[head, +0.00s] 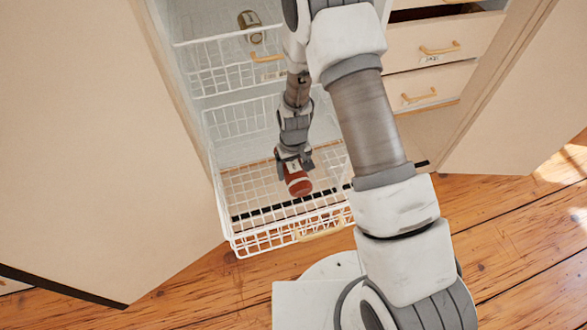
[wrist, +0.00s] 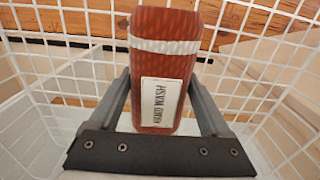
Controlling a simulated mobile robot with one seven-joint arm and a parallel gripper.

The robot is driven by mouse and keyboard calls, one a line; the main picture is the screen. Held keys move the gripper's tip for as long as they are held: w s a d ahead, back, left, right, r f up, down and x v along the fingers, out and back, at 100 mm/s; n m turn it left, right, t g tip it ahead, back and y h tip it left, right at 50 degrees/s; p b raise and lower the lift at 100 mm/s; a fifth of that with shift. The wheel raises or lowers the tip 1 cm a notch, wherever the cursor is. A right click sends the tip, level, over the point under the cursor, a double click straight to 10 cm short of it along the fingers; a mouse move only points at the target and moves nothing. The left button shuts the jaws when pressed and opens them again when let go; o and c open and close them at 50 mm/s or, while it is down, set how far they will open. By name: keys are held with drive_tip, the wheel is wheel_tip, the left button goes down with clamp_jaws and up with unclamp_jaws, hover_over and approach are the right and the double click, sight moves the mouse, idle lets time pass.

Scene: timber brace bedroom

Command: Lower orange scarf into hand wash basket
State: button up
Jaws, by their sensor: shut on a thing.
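A rolled orange-red scarf (head: 299,187) with a pale stripe is held by my gripper (head: 295,166) over the pulled-out lower white wire basket (head: 243,242). In the wrist view, the scarf (wrist: 165,62) stands between the two dark fingers of my gripper (wrist: 160,78), which are shut on its sides. A white label (wrist: 161,102) on it has dark print that seems to end in "WASH". White wire mesh (wrist: 255,70) surrounds the scarf there. The scarf appears within the basket's outline; whether it touches the basket floor cannot be told. The basket looks otherwise empty.
Another wire basket (head: 215,72) sits above, with a dark rolled item (head: 249,22) in it. Drawers with brass handles (head: 440,48) are at the right. Cabinet doors (head: 90,130) stand open on both sides. The wooden floor (head: 500,240) in front is clear.

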drive_tip(key=o, duration=1.3)
wheel_tip(320, 180, up, 18)
drive_tip(key=p, duration=0.6)
drive_tip(key=shift+f, duration=0.25)
wheel_tip(320, 180, up, 10)
drive_tip(key=t, duration=0.1)
hover_over(294, 166)
drive_tip(key=d, duration=0.3)
drive_tip(key=s+d+r+m+t, duration=0.25)
drive_tip(key=s+r, duration=0.25)
drive_tip(key=r, duration=0.5)
drive_tip(key=s+d+r+m+t, duration=0.1)
drive_tip(key=s+d+r, duration=0.2)
drive_tip(key=s+r, duration=0.3)
drive_tip(key=s+d+r+t, duration=0.1)
drive_tip(key=s+d+r, duration=0.3)
drive_tip(key=s, duration=0.3)
wheel_tip(294, 166, up, 22)
drive_tip(key=p, duration=2.2)
drive_tip(key=shift+s, duration=0.4)
